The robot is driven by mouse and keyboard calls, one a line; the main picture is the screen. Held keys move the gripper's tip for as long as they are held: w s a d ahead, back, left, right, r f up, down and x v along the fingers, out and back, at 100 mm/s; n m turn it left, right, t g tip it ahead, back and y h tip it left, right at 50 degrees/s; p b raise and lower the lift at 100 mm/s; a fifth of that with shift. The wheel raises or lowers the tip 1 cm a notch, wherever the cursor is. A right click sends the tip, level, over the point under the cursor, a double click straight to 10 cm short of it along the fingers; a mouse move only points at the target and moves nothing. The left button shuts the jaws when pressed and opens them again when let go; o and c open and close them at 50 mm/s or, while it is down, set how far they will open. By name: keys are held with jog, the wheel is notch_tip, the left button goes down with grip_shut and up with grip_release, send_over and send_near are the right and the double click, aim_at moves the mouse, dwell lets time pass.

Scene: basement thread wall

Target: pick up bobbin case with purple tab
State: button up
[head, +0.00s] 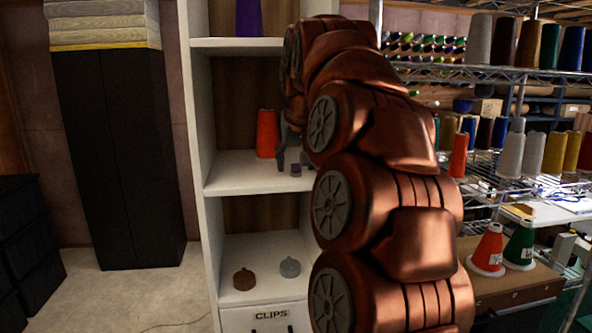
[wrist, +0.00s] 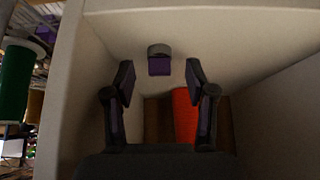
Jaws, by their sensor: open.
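The bobbin case with the purple tab (wrist: 159,50) is a small grey piece with a purple block on its side, standing on a pale shelf surface in the wrist view. In the head view the bobbin case (head: 296,170) is a small purple and grey spot on the middle shelf, partly hidden by my gripper. My gripper (head: 291,161) reaches into this shelf bay. In the wrist view my gripper (wrist: 160,76) is open, with its two dark fingers apart and nothing between them. The case lies just beyond the fingertips, roughly centred between them.
An orange-red thread cone (head: 267,134) stands on the same shelf, left of my gripper; the cone also shows in the wrist view (wrist: 185,113). White side walls (head: 199,120) bound the bay. A brown knob-topped item (head: 245,280) and a grey one (head: 290,267) sit on the shelf below.

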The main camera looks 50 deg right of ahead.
aim_at(296, 164)
jog(key=shift+c, duration=0.4)
jog(key=c, duration=0.8)
jog(key=shift+c, duration=0.4)
jog(key=shift+r, duration=0.15)
jog(key=shift+c, duration=0.5)
jog(key=shift+r+b, duration=0.85)
jog(key=shift+r, duration=0.8)
jog(key=s+a+b, duration=0.1)
jog(key=s+a, duration=0.1)
jog(key=s, duration=0.3)
jog(key=s+a+r+b, duration=0.1)
jog(key=s, duration=0.4)
jog(key=s+a+b, duration=0.1)
jog(key=s+a, duration=0.1)
jog(key=s, duration=0.3)
jog(key=shift+a+r, duration=0.25)
jog(key=shift+a, duration=0.1)
grip_shut()
